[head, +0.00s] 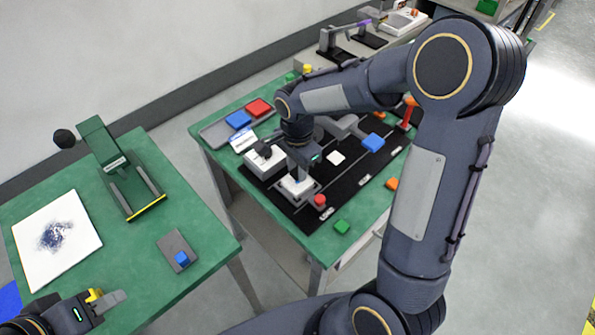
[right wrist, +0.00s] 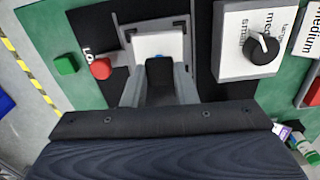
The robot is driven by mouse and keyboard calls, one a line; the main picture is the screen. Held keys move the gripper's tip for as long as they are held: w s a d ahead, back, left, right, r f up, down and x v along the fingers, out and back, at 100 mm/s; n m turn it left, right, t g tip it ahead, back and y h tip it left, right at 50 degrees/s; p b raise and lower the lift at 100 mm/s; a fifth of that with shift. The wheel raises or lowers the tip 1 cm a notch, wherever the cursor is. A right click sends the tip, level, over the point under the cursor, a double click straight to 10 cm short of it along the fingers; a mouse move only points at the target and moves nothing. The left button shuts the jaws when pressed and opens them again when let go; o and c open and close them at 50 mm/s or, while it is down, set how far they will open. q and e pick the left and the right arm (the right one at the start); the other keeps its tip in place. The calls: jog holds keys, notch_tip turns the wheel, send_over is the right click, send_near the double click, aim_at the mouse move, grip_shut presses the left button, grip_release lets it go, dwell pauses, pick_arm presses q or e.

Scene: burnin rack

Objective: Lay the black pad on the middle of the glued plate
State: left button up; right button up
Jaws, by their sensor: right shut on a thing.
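My right gripper (right wrist: 159,88) is shut on the black pad (right wrist: 160,74), which shows between its grey fingers in the right wrist view. Just beyond it lies the white glued plate (right wrist: 142,47), held in a frame with black corners. A small blue spot shows on the plate at the pad's upper edge; the pad hides the rest of the middle. I cannot tell if the pad touches the plate. In the head view my right gripper (head: 301,174) is low over the plate (head: 293,187). My left gripper (head: 105,298) is at the lower left, apart from these; its opening is unclear.
A white box with a black dial (right wrist: 263,45) stands right of the plate. A red button (right wrist: 101,69) and green block (right wrist: 66,65) are on the left. In the head view, a blue block (head: 372,142) and white square (head: 335,158) lie on the black mat. A second green table (head: 130,262) stands left.

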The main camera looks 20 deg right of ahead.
jog(key=shift+f, duration=1.05)
jog(key=shift+f, duration=0.15)
jog(key=o, duration=0.9)
notch_tip(320, 180, up, 12)
jog(key=s+n+t+y, duration=0.1)
jog(key=s+n+t, duration=0.1)
jog(key=s+n, duration=0.2)
jog(key=s+r+n+t+y, duration=0.1)
jog(key=s+n, duration=0.3)
jog(key=s, duration=0.5)
jog(key=s+n+t+y, duration=0.1)
jog(key=s+n+t, duration=0.1)
jog(key=s+n, duration=0.3)
jog(key=shift+s+a+r+t+y, duration=0.1)
jog(key=shift+s+r+t+y, duration=0.1)
jog(key=shift+s, duration=0.3)
jog(key=shift+s+a+r+t+y, duration=0.1)
jog(key=shift+s+y, duration=0.1)
jog(key=shift+s, duration=0.25)
